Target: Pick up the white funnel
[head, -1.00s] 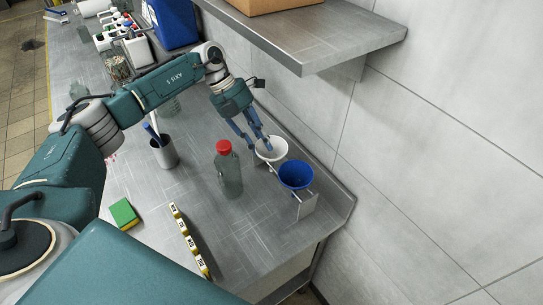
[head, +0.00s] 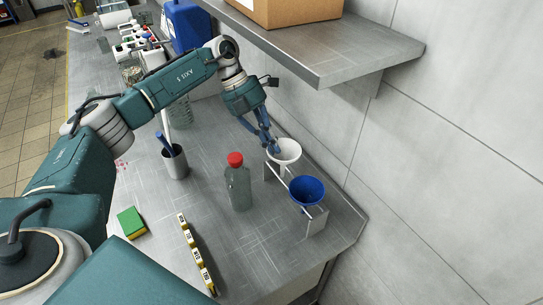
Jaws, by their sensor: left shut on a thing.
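The white funnel (head: 288,150) is at the far end of a small wire-and-plate rack (head: 317,223) by the wall. A blue funnel (head: 306,189) rests in the near end of the same rack. My right gripper is not in view.
A clear bottle with a red cap (head: 237,184) stands left of the rack. A metal pen cup (head: 175,162), a sponge (head: 131,223) and a row of yellow labelled blocks (head: 196,254) are on the bench. A metal shelf (head: 330,55) with a cardboard box overhangs behind.

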